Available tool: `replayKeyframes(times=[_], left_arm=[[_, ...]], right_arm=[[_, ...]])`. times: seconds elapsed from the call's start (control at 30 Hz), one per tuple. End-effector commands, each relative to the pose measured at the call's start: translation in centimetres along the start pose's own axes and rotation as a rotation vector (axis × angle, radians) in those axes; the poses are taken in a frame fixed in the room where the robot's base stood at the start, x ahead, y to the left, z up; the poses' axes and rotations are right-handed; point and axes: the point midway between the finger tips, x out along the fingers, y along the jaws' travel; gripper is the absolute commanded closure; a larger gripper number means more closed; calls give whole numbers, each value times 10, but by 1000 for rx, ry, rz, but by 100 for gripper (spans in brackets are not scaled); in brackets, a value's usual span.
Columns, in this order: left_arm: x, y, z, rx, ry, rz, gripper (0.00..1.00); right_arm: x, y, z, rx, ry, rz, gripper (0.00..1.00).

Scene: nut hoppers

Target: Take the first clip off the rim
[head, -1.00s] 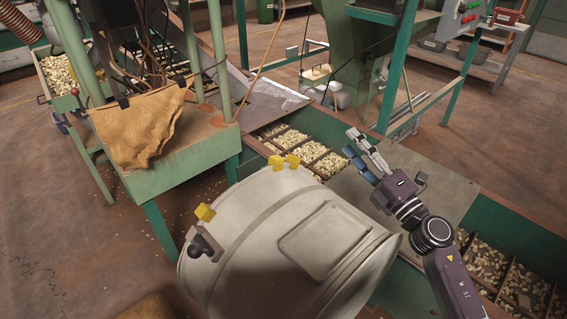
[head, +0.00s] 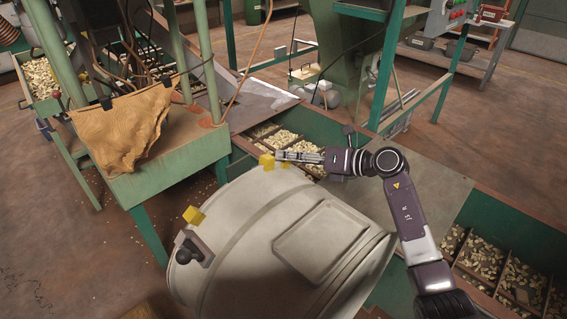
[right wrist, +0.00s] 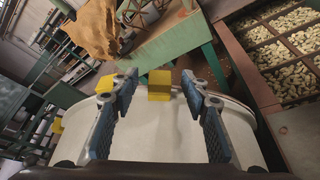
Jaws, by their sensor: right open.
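A large pale hopper drum (head: 255,240) stands tilted in front of me, with yellow clips on its rim. One yellow clip (head: 267,161) is at the rim's far side, by the tips of my right gripper (head: 279,156). A second clip (head: 286,165) shows just beside it, partly hidden by the fingers. A third clip (head: 194,215) sits on the left rim. In the right wrist view my open, empty right gripper (right wrist: 160,98) has one clip (right wrist: 160,84) centred between its fingertips and another clip (right wrist: 105,84) by the left finger. Contact cannot be told. My left gripper is not in view.
A green stand (head: 185,160) with a brown cloth (head: 122,130) is at the left, beyond the drum. Compartment trays of nuts (head: 285,140) lie behind the rim, with more nuts (head: 485,258) at the right. A dark knob fitting (head: 190,250) is on the drum's left end.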

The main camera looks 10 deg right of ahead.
Motion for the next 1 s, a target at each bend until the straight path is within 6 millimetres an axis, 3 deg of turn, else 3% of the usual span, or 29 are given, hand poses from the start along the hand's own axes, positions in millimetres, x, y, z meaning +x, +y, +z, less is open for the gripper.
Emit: replayKeyframes(times=[0.13, 0.4, 0.77, 1.0], left_arm=[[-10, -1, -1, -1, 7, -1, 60], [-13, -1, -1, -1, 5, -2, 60], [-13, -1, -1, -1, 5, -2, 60], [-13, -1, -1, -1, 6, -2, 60]], right_arm=[[18, 0, -1, 1, -1, 1, 58], [21, 0, 0, 0, 0, 0, 58], [21, 0, 0, 0, 0, 0, 96], [21, 0, 0, 0, -1, 0, 96]])
